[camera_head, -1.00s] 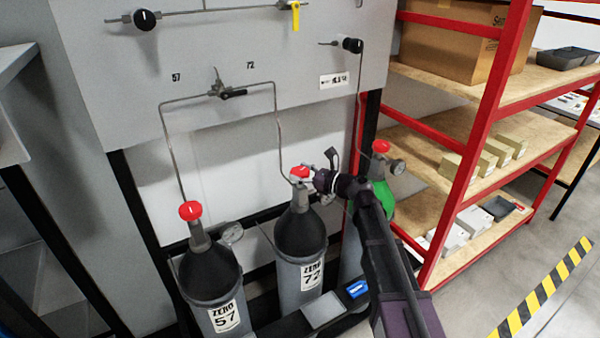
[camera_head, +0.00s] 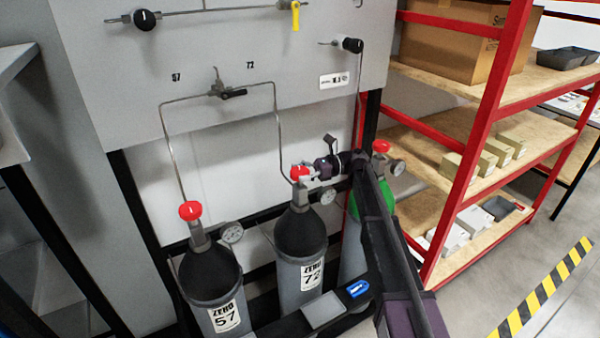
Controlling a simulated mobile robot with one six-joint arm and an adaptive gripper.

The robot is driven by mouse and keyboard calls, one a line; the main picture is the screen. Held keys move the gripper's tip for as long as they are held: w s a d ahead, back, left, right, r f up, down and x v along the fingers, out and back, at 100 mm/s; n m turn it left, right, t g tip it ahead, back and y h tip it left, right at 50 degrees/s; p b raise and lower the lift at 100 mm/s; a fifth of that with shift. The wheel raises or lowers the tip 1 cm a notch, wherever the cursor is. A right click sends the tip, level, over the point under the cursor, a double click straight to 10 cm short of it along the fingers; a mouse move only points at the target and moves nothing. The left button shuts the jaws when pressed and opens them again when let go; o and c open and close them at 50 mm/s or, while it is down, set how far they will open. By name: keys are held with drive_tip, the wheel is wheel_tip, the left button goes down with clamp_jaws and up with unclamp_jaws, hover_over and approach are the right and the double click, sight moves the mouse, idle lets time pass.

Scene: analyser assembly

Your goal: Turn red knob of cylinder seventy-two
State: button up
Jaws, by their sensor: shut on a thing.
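Cylinder seventy-two (camera_head: 300,262) is grey with a black shoulder and a label reading "ZERO 72", standing upright in the middle. Its red knob (camera_head: 298,172) sits on top of the valve. My gripper (camera_head: 309,173) reaches in from the right at knob height and is shut on the red knob, with the fingers covering the knob's right side. A round gauge (camera_head: 328,197) shows just below the gripper.
Cylinder 57 (camera_head: 212,280) with its own red knob (camera_head: 190,211) stands to the left. A green-shouldered cylinder (camera_head: 380,198) is partly hidden behind my arm. Thin pipes (camera_head: 278,125) run up to the grey panel (camera_head: 260,50). A red shelf rack (camera_head: 478,140) stands at right.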

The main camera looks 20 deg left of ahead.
drive_tip(key=shift+a+n+g+h, duration=0.15)
drive_tip(key=shift+n+g+h, duration=0.55)
drive_tip(key=shift+g, duration=0.2)
drive_tip(key=o, duration=0.9)
drive_tip(key=shift+o, duration=0.2)
drive_tip(key=shift+s+m+t+y, duration=0.15)
drive_tip(key=shift+m+t+y, duration=0.15)
drive_tip(key=shift+t, duration=0.1)
